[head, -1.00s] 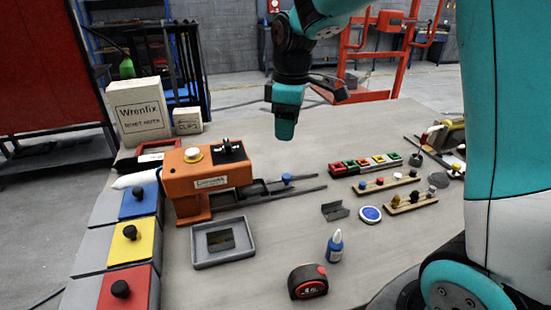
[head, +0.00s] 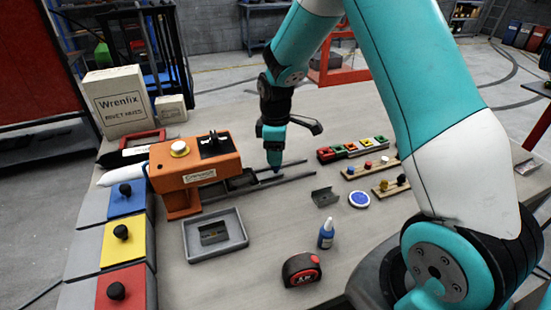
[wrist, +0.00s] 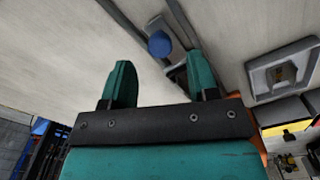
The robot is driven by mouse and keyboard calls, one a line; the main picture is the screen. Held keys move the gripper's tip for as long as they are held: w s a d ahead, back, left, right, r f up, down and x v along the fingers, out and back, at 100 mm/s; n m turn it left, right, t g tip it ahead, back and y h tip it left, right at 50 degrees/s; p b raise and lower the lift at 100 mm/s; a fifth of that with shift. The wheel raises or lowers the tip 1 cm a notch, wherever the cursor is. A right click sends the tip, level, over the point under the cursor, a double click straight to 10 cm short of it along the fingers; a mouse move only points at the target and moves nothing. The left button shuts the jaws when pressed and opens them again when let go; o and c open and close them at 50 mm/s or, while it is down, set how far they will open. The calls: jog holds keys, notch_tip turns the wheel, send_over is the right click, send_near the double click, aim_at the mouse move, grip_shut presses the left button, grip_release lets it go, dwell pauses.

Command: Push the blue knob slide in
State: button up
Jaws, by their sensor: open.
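The blue knob (wrist: 159,43) stands on the dark slide, which runs on two rails (head: 297,177) out of the right side of the orange press (head: 195,175). In the wrist view the knob is a round blue top just beyond and between my fingertips. My gripper (head: 274,160) points down over the rails, with its fingers apart and nothing held. In the head view it hides most of the knob; only a bit of blue shows at its tip. I cannot tell whether a finger touches the knob.
A grey tray (head: 189,253) lies in front of the press. A blue bottle (head: 326,234), a tape measure (head: 301,270) and a small metal bracket (head: 325,196) stand nearer. Coloured blocks (head: 351,148) sit right of the rails. Blue, yellow and red bins (head: 124,240) line the left.

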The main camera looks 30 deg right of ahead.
aim_at(254, 174)
jog(key=shift+f, duration=1.8)
